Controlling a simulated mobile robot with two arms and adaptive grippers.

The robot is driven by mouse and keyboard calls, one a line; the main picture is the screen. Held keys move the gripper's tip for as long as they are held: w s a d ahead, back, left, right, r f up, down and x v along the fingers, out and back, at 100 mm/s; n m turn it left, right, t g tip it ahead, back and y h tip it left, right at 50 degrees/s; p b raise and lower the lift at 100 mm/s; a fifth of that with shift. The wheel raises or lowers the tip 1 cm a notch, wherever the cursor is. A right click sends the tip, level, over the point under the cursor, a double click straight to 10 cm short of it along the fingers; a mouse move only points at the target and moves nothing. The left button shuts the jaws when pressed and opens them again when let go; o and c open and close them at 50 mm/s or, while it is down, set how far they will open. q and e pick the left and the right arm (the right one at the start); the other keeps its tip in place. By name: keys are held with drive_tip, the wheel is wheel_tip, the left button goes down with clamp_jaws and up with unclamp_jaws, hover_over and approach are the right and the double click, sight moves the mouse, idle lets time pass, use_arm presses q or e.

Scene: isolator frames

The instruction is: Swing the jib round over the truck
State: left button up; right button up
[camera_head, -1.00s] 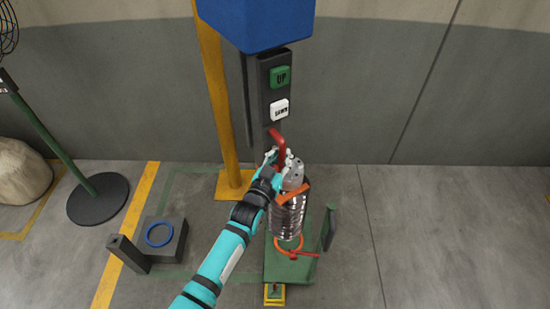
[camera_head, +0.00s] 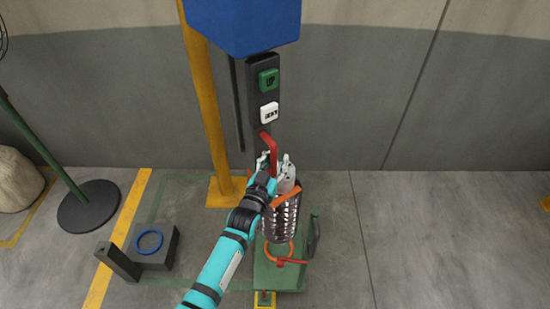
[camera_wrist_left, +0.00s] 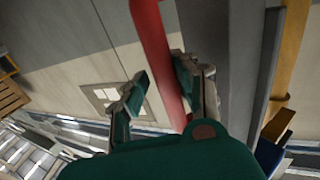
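A blue housing (camera_head: 243,25) is at the top of the head view, beside a yellow post (camera_head: 208,100). I cannot tell how much of the jib this is. A dark bar under it carries a green button (camera_head: 268,79) and a white one (camera_head: 269,113). Below hangs a red handle (camera_head: 269,143). My left gripper (camera_head: 271,163) is at this handle. In the left wrist view the fingers (camera_wrist_left: 160,92) are apart, with the red bar (camera_wrist_left: 153,35) between them, nearer the right finger. A ribbed silver cylinder (camera_head: 281,220) shows just right of the gripper, over a green platform (camera_head: 280,278), possibly the truck.
A grey block with a blue ring (camera_head: 149,240) and a dark upright block (camera_head: 118,262) stand on the floor at left. A fan stand's round base (camera_head: 90,206) is farther left. An orange ring (camera_head: 278,256) lies on the platform. The floor at right is clear.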

use_arm(q)
drive_tip(key=shift+o, duration=1.1)
drive_tip(key=shift+d, duration=0.1)
drive_tip(key=shift+o, duration=0.2)
drive_tip(key=shift+r, duration=0.1)
drive_tip(key=shift+s+a, duration=0.1)
drive_tip(key=shift+a, duration=0.15)
drive_tip(key=v, duration=1.1)
drive_tip(key=shift+s, duration=0.4)
use_arm(e)
drive_tip(key=shift+w+d, duration=0.15)
drive_tip(key=shift+d, duration=0.15)
